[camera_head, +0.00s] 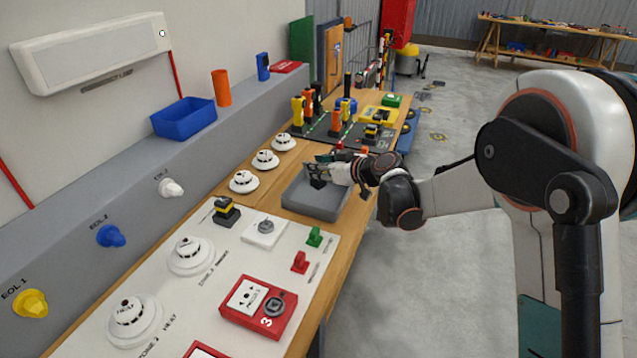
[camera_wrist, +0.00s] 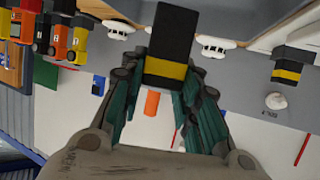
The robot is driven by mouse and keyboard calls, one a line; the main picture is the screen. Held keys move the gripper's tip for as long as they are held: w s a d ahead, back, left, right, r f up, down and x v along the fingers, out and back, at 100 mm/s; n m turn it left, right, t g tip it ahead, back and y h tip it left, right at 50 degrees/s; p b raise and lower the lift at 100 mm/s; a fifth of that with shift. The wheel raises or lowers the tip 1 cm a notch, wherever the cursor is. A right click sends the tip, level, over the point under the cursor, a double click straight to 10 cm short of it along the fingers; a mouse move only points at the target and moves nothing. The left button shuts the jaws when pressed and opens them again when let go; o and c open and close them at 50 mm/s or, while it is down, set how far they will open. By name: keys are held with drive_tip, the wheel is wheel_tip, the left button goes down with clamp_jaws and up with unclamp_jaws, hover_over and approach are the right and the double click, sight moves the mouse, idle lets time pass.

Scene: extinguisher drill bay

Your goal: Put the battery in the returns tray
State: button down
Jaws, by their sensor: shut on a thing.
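My gripper (camera_head: 322,172) is over the grey open tray (camera_head: 330,211) on the wooden bench. In the wrist view, my gripper (camera_wrist: 165,95) has its green-padded fingers shut on a black battery with a yellow band (camera_wrist: 173,71). In the head view the held battery (camera_head: 317,183) is a small dark shape at the fingertips, above the tray floor; I cannot tell whether it touches the tray. A similar black and yellow block (camera_head: 226,210) stands on the white panel, and it also shows in the wrist view (camera_wrist: 288,70).
Several white detectors (camera_head: 244,182) line the bench left of the tray. A blue bin (camera_head: 184,118) and an orange cylinder (camera_head: 221,88) stand on the grey ledge. Behind the tray is a dark board (camera_head: 315,133) with upright tools. A red call point (camera_head: 259,307) is nearer.

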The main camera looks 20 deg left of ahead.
drive_tip(key=shift+f+b, duration=0.7)
drive_tip(key=shift+f, duration=1.35)
drive_tip(key=shift+f, duration=0.1)
drive_tip(key=c, duration=1.2)
unclamp_jaws()
drive_tip(key=shift+d+r, duration=0.1)
drive_tip(key=shift+r, duration=0.1)
drive_tip(key=p+v, duration=0.3)
drive_tip(key=v, duration=0.9)
drive_tip(key=shift+f, duration=0.15)
